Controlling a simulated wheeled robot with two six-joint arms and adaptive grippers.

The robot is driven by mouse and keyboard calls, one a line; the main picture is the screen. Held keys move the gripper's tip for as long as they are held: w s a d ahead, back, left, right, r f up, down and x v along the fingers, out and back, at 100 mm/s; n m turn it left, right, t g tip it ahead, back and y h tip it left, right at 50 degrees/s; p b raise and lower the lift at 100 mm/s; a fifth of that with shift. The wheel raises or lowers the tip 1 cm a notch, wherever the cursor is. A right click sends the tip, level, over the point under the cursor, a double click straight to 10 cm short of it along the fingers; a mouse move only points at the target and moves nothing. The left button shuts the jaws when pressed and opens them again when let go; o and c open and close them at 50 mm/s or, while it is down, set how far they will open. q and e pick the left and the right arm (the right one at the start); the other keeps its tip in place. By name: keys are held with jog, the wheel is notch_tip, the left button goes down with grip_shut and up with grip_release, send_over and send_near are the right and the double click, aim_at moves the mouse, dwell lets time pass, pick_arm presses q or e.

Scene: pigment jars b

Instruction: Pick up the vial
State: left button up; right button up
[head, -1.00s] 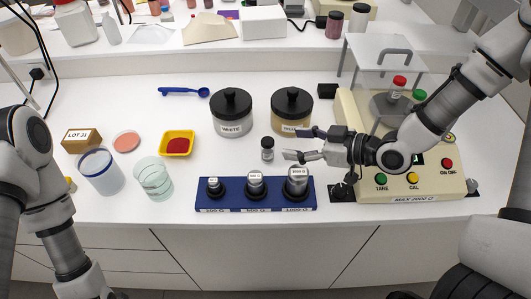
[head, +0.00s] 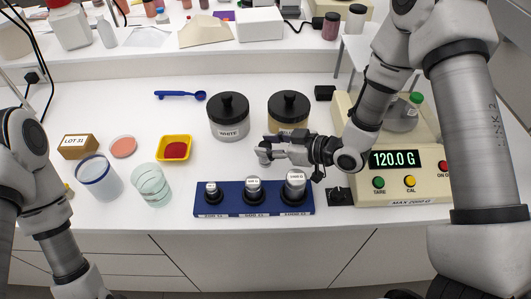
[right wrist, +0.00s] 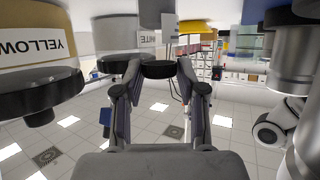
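The vial is a small clear container with a black cap (right wrist: 160,70). In the head view the vial (head: 264,147) stands on the white table, in front of the two large jars and behind the blue weight stand, mostly covered by my fingers. My right gripper (head: 264,150) reaches in low from the right with its fingertips on either side of the vial. In the right wrist view the fingers of my right gripper (right wrist: 160,75) stand apart, with the cap between their tips and little gap beside it. I cannot see firm contact. My left gripper is out of view.
The white jar (head: 228,116) and yellow jar (head: 288,110) stand close behind. The blue stand (head: 225,208) with three weights is in front. A scale (head: 420,190) reading 120.0 G is at right. Glass beakers (head: 151,185) and a yellow dish (head: 174,140) are left.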

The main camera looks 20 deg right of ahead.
grip_shut()
